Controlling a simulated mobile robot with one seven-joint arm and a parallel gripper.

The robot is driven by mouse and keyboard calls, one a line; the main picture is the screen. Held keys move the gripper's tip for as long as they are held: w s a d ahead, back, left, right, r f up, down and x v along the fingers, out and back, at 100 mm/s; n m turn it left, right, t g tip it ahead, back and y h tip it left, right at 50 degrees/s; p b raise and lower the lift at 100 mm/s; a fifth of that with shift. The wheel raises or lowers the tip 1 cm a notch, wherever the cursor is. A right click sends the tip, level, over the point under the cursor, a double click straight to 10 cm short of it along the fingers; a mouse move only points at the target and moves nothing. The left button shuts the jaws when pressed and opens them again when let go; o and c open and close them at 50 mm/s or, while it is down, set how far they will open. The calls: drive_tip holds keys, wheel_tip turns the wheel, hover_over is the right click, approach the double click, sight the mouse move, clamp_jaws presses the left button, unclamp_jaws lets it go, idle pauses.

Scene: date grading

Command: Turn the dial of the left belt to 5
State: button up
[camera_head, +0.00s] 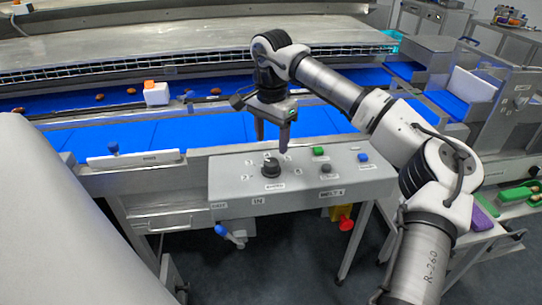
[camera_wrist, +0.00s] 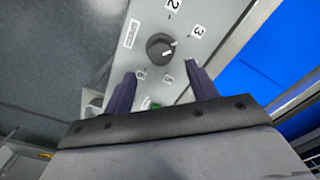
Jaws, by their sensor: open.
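The dial (camera_head: 270,169) is a round black knob on the sloping grey control panel (camera_head: 222,180), with numbers around it. In the wrist view the dial (camera_wrist: 160,47) shows a short white pointer mark; 2 and 3 are readable beside it, and the other numbers are too small or partly hidden. I cannot tell for sure which number the mark meets. My gripper (camera_head: 272,144) points down just above the dial, open and empty. In the wrist view my gripper (camera_wrist: 160,88) has one finger on each side below the dial, apart from it.
A red and yellow switch (camera_head: 342,217) hangs below the panel. Behind it runs a blue belt (camera_head: 200,130); a white orange-topped box (camera_head: 156,94) and several dates lie farther back.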

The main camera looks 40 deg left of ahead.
sight(271, 162)
wheel_tip(271, 162, down, 7)
drive_tip(key=shift+r+p, duration=0.1)
drive_tip(key=shift+p, duration=0.45)
drive_tip(key=c, duration=1)
